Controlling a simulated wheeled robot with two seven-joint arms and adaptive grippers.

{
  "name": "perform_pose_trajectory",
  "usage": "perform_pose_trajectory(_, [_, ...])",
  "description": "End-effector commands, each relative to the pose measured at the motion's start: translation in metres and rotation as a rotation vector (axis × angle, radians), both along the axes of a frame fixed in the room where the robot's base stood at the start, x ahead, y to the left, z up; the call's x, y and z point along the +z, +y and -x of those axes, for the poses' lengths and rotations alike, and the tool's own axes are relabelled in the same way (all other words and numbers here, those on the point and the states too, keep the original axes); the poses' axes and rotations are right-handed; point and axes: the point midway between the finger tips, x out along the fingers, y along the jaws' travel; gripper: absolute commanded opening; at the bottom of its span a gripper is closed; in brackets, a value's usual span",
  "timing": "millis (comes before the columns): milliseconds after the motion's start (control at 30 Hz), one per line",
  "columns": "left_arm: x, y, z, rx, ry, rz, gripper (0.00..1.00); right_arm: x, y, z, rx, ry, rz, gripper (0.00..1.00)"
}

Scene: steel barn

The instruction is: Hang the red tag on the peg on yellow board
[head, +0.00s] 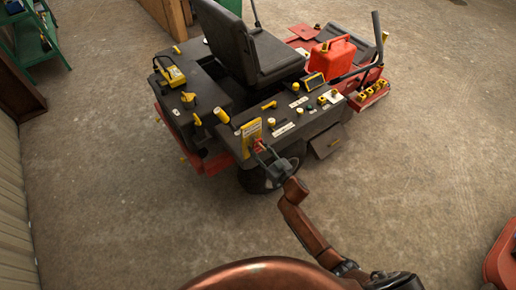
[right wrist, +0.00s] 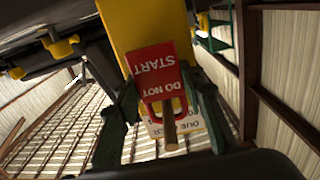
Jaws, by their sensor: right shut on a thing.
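The red tag (right wrist: 153,68), lettered "DO NOT START" and upside down in the right wrist view, is between the fingers of my right gripper (right wrist: 160,88). The yellow board (right wrist: 128,28) is right behind it; in the head view the board (head: 250,133) stands upright at the mower's near side. A brown peg (right wrist: 169,132) shows at the tag's loop end, overlapping the loop. I cannot tell whether it passes through. In the head view my right gripper (head: 263,154) is at the board, with a little of the red tag (head: 258,144) showing. My left gripper is out of view.
The board is on a dark riding mower (head: 300,112) with a seat (head: 235,45), levers and several yellow-marked controls close by. A red fuel can (head: 335,58) stands at its back right. Concrete floor (head: 120,190) is open to the left and front.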

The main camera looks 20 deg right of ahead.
Motion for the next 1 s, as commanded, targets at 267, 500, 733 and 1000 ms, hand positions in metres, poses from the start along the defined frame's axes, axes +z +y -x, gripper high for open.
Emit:
perform_pose_trajectory(267, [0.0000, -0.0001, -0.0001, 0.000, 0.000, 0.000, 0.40, 0.0000, 0.0000, 0.0001, 0.000, 0.000, 0.000, 0.53])
perform_pose_trajectory(500, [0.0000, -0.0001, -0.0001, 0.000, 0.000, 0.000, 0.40, -0.0001, 0.0000, 0.0001, 0.000, 0.000, 0.000, 0.56])
perform_pose_trajectory(733, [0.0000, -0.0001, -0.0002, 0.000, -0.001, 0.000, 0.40, -0.0002, -0.0001, 0.0002, 0.000, 0.000, 0.000, 0.71])
perform_pose_trajectory(1000, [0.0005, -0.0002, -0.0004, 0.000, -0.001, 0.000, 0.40, -0.0001, -0.0004, 0.0007, 0.000, 0.000, 0.000, 0.71])
